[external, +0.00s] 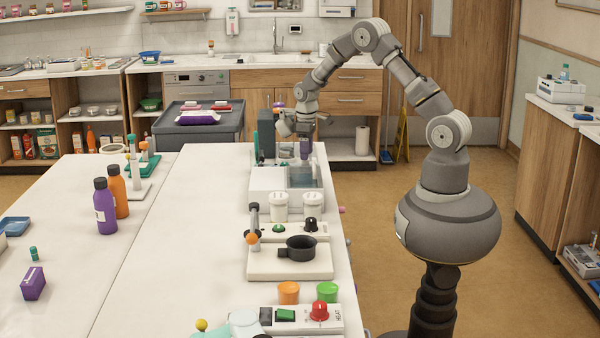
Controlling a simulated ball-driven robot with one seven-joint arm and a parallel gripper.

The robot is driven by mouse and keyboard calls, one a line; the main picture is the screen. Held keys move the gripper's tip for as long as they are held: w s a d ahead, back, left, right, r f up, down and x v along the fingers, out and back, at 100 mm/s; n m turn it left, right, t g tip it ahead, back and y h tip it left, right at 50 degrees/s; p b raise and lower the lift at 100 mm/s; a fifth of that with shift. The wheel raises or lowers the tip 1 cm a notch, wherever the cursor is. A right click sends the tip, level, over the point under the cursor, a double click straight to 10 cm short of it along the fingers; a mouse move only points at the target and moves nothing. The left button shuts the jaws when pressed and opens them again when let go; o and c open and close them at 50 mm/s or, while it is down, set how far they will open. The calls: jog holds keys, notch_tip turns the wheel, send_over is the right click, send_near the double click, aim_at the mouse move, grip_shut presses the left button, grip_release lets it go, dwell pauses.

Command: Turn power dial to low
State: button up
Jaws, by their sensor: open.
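Two dials show on the table, and I cannot tell which one is the power dial. The dial settings are too small to read. My gripper (303,130) is open at the far end of the table, above a grey and white device, well beyond both dials. Its fingertips are small and partly lost among the things there.
Two white jars (280,206) stand just beyond the black dial. Purple and orange bottles (105,207) stand at left. The table's middle strip (185,240) is clear.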

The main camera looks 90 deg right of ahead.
jog(key=shift+f, duration=1.25)
jog(key=c, duration=1)
jog(key=shift+c, duration=0.2)
jog(key=shift+m, duration=0.3)
jog(key=m+p, duration=0.1)
jog(key=m, duration=0.4)
jog(key=shift+w+a+r+m+p, duration=0.1)
jog(key=shift+a+m+p, duration=0.05)
jog(key=shift+m+p, duration=0.2)
jog(key=m+p, duration=0.1)
jog(key=m, duration=0.4)
jog(key=shift+w+p, duration=0.1)
jog(key=shift+p, duration=0.25)
jog(key=shift+m, duration=0.35)
jog(key=o, duration=1)
